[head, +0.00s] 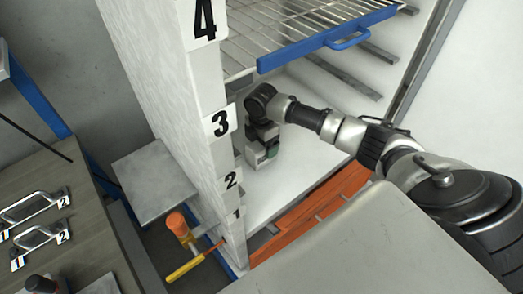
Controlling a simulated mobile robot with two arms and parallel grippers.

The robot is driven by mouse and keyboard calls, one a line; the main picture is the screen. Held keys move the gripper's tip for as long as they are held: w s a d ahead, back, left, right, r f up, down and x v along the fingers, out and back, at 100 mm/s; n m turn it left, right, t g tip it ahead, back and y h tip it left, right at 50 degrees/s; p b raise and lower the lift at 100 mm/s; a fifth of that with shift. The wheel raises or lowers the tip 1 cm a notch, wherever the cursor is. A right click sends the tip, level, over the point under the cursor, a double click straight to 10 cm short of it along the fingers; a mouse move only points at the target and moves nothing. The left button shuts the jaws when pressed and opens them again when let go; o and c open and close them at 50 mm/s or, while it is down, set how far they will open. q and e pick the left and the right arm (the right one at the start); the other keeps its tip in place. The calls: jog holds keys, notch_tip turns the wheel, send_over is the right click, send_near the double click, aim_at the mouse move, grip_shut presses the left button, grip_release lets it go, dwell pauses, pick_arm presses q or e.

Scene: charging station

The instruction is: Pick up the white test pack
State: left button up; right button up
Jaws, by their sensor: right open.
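My right arm reaches in from the right, into the white bay of the rack below the wire shelf. My right gripper (263,152) is at its end, beside the post at labels 3 and 2, and points down. Its jaws are open, though the fingers are small and hard to make out. A small dark green patch shows at the gripper's lower end; I cannot tell what it belongs to. I cannot pick out the white test pack for certain. My left gripper is out of view.
The white post (212,110) with labels 4 to 1 stands close left of my gripper. The wire shelf (290,30) with a blue front and handle is above. Orange slatted parts (315,203) lie low. A wooden bench (62,225) with metal handles is at left.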

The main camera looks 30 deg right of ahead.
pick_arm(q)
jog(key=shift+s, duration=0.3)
pick_arm(e)
jog(key=shift+w, duration=0.1)
jog(key=c, duration=1.3)
jog(key=shift+c, duration=0.2)
